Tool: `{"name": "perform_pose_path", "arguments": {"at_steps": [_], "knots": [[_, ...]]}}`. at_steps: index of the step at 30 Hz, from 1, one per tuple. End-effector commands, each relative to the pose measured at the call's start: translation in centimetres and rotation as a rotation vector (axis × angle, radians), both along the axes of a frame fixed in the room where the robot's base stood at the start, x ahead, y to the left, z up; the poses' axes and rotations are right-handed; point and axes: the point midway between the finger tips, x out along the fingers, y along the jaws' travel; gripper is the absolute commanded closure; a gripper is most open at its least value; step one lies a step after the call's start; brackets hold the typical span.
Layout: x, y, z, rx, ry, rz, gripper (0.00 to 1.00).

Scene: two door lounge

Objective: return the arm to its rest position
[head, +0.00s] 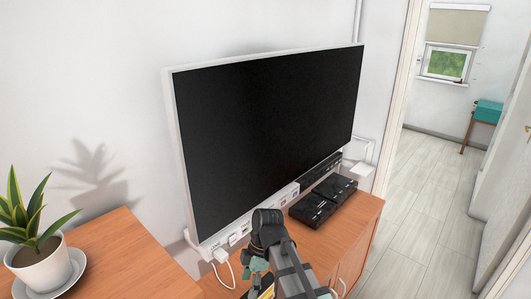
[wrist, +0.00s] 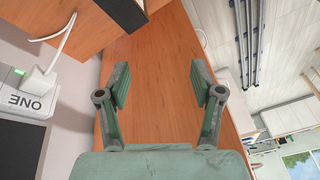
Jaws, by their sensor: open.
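My gripper (wrist: 159,82) is open in the wrist view, with its two green-grey fingers apart and nothing between them. Beyond the fingers is a bare orange-brown wooden surface (wrist: 155,45). In the head view my dark arm reaches up from the bottom edge, in front of the TV. Part of my gripper (head: 258,267) shows there as small teal pieces beside the arm, above the low wooden cabinet (head: 353,226). The arm hides much of the gripper there.
A large black TV (head: 270,130) stands against the wall. Black boxes (head: 323,200) lie on the cabinet near it. A white plug (head: 221,255) and cable sit at its lower left. A potted plant (head: 40,265) stands on the left wooden top. The floor (head: 425,190) at right is open.

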Motion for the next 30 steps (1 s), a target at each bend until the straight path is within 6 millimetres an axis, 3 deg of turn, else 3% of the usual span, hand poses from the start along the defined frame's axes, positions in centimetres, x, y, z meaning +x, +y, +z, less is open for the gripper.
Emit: {"name": "perform_pose_path", "arguments": {"at_steps": [5, 12, 16, 27, 30], "knots": [[0.4, -4.0, -4.3, -0.093, 0.030, -0.333, 0.34], [0.0, -11.9, -11.7, -0.244, 0.067, -0.993, 0.34], [-0.7, -15.4, -14.7, -0.296, 0.075, -1.289, 0.34], [-3.2, -21.8, -19.8, -0.356, 0.078, -1.852, 0.34], [-4.4, -21.7, -22.4, -0.388, 0.103, -1.853, 0.34]]}}
